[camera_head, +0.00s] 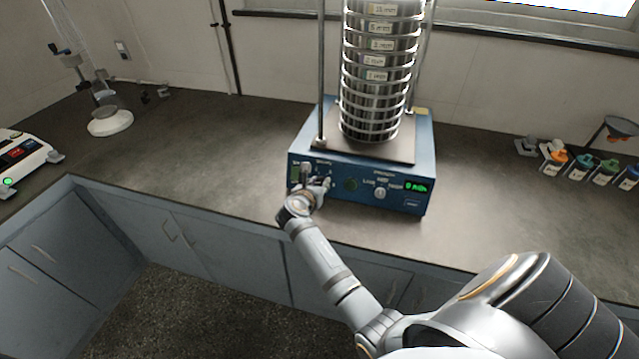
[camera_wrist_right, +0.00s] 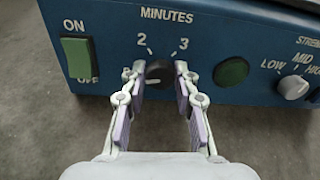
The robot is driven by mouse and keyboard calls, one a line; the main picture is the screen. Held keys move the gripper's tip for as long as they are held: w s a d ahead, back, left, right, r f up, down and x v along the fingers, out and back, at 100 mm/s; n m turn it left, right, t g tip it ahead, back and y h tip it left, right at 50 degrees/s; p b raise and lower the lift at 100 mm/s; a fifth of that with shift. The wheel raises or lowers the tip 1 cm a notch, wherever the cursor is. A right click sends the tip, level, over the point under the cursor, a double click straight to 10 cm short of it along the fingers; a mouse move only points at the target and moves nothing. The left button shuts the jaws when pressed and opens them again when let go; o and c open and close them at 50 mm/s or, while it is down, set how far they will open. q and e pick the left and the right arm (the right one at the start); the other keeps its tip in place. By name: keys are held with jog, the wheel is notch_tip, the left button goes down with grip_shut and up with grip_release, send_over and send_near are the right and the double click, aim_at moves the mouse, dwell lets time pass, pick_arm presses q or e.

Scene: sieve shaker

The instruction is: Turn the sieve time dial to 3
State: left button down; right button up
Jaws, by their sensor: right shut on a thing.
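The blue sieve shaker base (camera_head: 400,203) stands on the bench and carries a tall stack of metal sieves (camera_head: 377,85). The black time dial (camera_wrist_right: 159,74) is under the word MINUTES, with 2 to its upper left and 3 to its upper right. My right gripper (camera_head: 318,183) is at the front panel; in the wrist view its two fingers (camera_wrist_right: 160,84) are shut on the dial, one on each side. A white mark shows at the dial's top, between 2 and 3; I cannot tell whether it is the pointer. My left gripper is out of view.
Right of the dial are a round green button (camera_wrist_right: 231,72) and the strength knob (camera_wrist_right: 293,88). Left of it is the green ON/OFF switch (camera_wrist_right: 78,58). A green display (camera_head: 417,187) is lit.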

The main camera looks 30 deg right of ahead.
grip_shut()
